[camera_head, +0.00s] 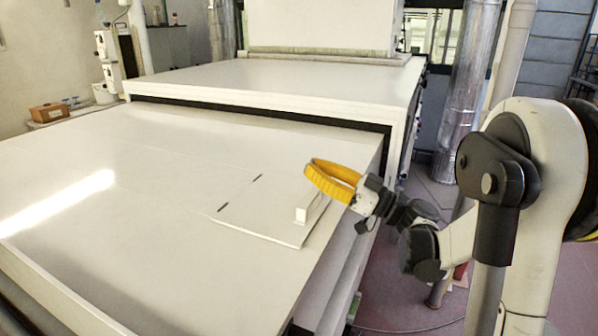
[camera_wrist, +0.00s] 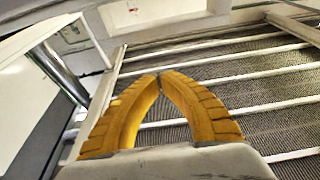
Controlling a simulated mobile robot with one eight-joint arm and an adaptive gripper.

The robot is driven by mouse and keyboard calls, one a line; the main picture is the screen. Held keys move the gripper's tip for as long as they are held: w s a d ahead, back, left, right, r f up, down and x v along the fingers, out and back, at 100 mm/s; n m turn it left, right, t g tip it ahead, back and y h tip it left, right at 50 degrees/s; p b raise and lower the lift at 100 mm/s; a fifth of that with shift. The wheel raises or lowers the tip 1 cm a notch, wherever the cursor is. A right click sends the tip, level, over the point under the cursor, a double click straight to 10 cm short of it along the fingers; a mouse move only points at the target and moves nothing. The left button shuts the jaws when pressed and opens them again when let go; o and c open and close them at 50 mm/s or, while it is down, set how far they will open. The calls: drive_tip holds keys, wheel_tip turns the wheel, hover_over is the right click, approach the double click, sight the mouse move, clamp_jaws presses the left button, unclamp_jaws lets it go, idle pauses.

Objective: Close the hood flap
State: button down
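The hood flap (camera_head: 262,208) is a pale panel at the right end of the broad white hood top in the head view. Two dark hinge marks lie along its left side, and a white block-like handle (camera_head: 307,208) stands near its right edge. The flap looks lying down or nearly so; I cannot tell whether a small gap remains under it. My gripper (camera_head: 311,170) has yellow fingers and appears above and just behind the handle, apart from it. In the wrist view the fingertips (camera_wrist: 160,77) meet with nothing visible between them.
A higher white tunnel section (camera_head: 270,80) stands behind the hood. A shiny metal duct (camera_head: 465,80) rises at the right. A brown box (camera_head: 49,112) sits at far left. The wrist view shows a dark mesh surface with pale bars (camera_wrist: 240,70).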

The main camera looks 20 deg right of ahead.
drive_tip(key=shift+s+d+f+b, duration=0.3)
drive_tip(key=shift+f+b, duration=0.35)
drive_tip(key=shift+f, duration=0.3)
drive_tip(key=shift+s+d+f+b, duration=0.15)
drive_tip(key=shift+s+f+b, duration=0.15)
drive_tip(key=shift+f+b, duration=0.5)
drive_tip(key=shift+s+d+f+b, duration=0.3)
drive_tip(key=shift+f+b, duration=0.15)
drive_tip(key=shift+f, duration=0.7)
drive_tip(key=shift+f, duration=0.1)
wheel_tip(320, 180, up, 4)
drive_tip(key=p, duration=0.3)
drive_tip(key=shift+w+a, duration=0.1)
drive_tip(key=shift+w, duration=0.05)
drive_tip(key=s+d+f, duration=0.6)
drive_tip(key=shift+p, duration=0.35)
